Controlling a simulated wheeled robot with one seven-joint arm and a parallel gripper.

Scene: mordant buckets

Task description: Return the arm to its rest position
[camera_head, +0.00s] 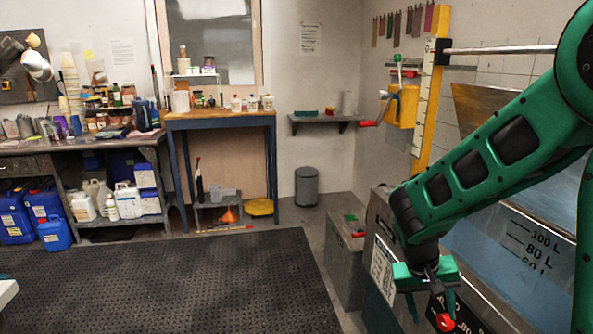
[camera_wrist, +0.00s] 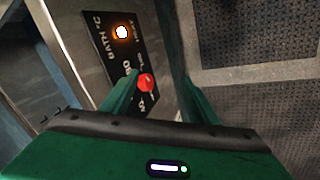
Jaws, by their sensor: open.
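My arm (camera_head: 480,160) is green and reaches down from the upper right to the front of a metal bath (camera_head: 500,255) with litre marks. My gripper (camera_head: 432,310) is open and points down by a black control panel (camera_head: 466,318) on the bath's front. A red knob (camera_head: 445,322) shows beside the fingertips. In the wrist view the two green fingers are apart (camera_wrist: 160,80), and the red knob (camera_wrist: 146,83) shows between them on the panel (camera_wrist: 103,40) marked "BATH °C". I cannot tell whether a finger touches the knob. A lamp (camera_wrist: 122,32) glows on the panel.
A grey metal box (camera_head: 345,255) stands left of the bath. A yellow post (camera_head: 427,110) and red-handled crank (camera_head: 375,115) are behind the arm. A black mat (camera_head: 170,285) covers open floor at left. A cluttered bench (camera_head: 80,143) and wooden table (camera_head: 222,119) line the back.

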